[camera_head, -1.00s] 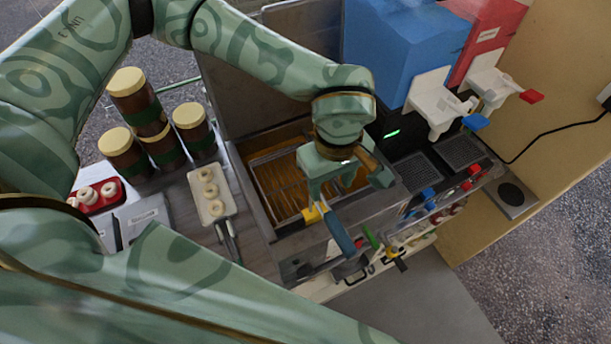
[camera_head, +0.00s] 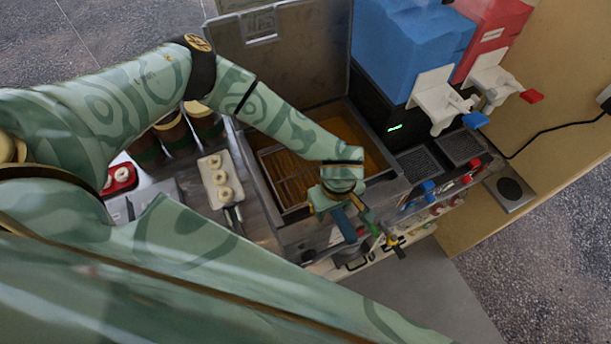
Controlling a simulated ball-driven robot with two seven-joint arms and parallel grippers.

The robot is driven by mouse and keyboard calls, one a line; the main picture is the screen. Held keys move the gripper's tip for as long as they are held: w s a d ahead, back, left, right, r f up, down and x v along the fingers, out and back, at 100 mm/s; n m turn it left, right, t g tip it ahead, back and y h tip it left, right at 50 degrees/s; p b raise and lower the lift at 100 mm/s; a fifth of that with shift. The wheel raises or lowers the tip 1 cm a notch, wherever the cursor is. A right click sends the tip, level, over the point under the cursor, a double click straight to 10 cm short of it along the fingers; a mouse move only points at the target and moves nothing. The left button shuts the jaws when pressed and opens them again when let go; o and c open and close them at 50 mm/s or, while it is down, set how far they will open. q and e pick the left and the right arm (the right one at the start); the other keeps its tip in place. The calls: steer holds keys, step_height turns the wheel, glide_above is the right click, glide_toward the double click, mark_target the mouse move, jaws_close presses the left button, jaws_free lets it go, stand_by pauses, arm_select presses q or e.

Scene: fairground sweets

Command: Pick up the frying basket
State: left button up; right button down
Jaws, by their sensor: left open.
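The frying basket (camera_head: 285,180) sits in the fryer's well, its wire frame visible left of my arm. A blue handle (camera_head: 346,227), apparently the basket's, sticks out over the fryer's front edge. My left gripper (camera_head: 343,210) is open and points down over the near end of the basket, around or just above the blue handle. I cannot tell whether the fingers touch it. My left wrist and forearm hide the basket's right part and the handle's root. My right gripper is not in view.
A tray of doughnuts (camera_head: 212,170) lies left of the fryer (camera_head: 277,222). Jars (camera_head: 202,122) stand behind it, partly hidden by my arm. Blue (camera_head: 408,50) and red (camera_head: 493,30) dispensers stand at the right. The fryer's raised lid (camera_head: 290,60) is behind.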

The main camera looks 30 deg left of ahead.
arm_select(q)
jaws_close()
steer(key=shift+r, duration=0.1)
